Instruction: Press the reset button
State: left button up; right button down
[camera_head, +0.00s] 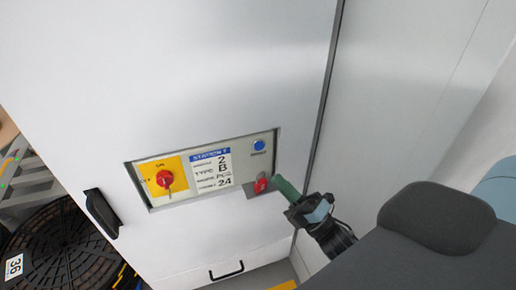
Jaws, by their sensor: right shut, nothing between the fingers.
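The blue reset button (259,145) is round and sits at the upper right of the control panel (262,163) on a white cabinet front. My right gripper (275,182) comes in from the lower right. Its fingers are shut and empty, with the tips at the panel's lower right edge, below the button and apart from it. A small red part (260,186) shows right at the fingertips; I cannot tell whether they touch it. The button is in plain sight. My left gripper is not in view.
A red rotary knob (165,179) on a yellow plate and a printed station label (212,170) are on the panel's left and middle. A black handle (102,213) projects from the cabinet door. A black reel marked 36 (50,245) stands at lower left.

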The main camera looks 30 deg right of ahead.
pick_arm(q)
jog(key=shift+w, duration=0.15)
pick_arm(e)
jog(key=shift+r, duration=0.15)
jog(key=b, duration=0.2)
send_near(259, 146)
jog(key=shift+w+a+r, duration=1.4)
jog(key=shift+w+r, duration=0.35)
jog(key=shift+r, duration=0.25)
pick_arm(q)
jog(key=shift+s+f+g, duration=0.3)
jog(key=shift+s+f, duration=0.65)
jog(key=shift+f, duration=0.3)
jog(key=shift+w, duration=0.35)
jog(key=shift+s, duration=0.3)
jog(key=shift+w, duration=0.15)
pick_arm(e)
jog(key=shift+w, duration=0.1)
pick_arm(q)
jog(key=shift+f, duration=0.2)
pick_arm(e)
jog(key=shift+w+d, duration=0.1)
jog(key=shift+w, duration=0.25)
